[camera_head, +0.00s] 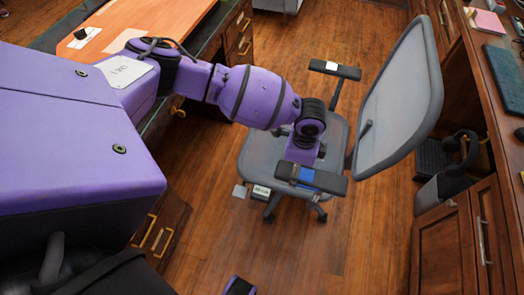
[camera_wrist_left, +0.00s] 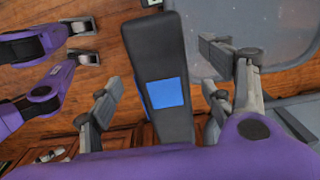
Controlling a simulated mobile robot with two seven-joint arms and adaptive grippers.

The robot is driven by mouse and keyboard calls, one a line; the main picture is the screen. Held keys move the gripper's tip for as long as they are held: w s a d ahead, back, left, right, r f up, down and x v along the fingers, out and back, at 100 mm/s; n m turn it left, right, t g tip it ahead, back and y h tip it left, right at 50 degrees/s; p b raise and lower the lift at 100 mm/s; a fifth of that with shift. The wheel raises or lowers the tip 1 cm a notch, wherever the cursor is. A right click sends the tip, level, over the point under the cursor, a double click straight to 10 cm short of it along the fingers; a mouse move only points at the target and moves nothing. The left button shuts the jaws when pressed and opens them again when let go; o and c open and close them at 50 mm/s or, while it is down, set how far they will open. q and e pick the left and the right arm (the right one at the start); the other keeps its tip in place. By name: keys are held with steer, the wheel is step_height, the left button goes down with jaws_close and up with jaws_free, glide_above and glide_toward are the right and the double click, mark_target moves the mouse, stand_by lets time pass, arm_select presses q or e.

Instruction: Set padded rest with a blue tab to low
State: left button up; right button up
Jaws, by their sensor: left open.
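A grey office chair (camera_head: 258,160) stands on the wood floor. Its near armrest, a dark padded rest (camera_head: 334,184), has a blue tab (camera_head: 308,180) across its top. In the left wrist view the pad (camera_wrist_left: 158,45) runs lengthwise through the middle, with the blue tab (camera_wrist_left: 167,92) facing the camera. My left gripper (camera_head: 297,172) is over this rest. In the left wrist view its open fingers (camera_wrist_left: 165,98) lie on both sides of the pad; contact cannot be told. My right gripper (camera_wrist_left: 84,42) shows at left in that view, open and empty over the floor.
The far armrest (camera_head: 348,72) has a white tab (camera_head: 332,66). The chair back (camera_head: 402,100) leans up at right. A small white label (camera_head: 261,190) shows by the seat's near edge. Wooden cabinets (camera_head: 455,240) stand right, a desk (camera_head: 150,30) at upper left.

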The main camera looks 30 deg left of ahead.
arm_select(q)
steer(key=shift+d+f, duration=0.1)
steer(key=shift+f, duration=0.95)
arm_select(e)
steer(key=shift+s+f, duration=0.25)
steer(key=shift+s, duration=0.1)
arm_select(q)
steer(key=shift+c, duration=0.2)
steer(key=shift+w+r, duration=0.1)
steer(key=c, duration=1.6)
step_height(320, 180, down, 7)
steer(key=shift+r+b, duration=0.2)
steer(key=shift+b, duration=0.6)
steer(key=shift+c, duration=0.2)
arm_select(e)
steer(key=shift+s+f, duration=0.15)
steer(key=shift+f, duration=0.55)
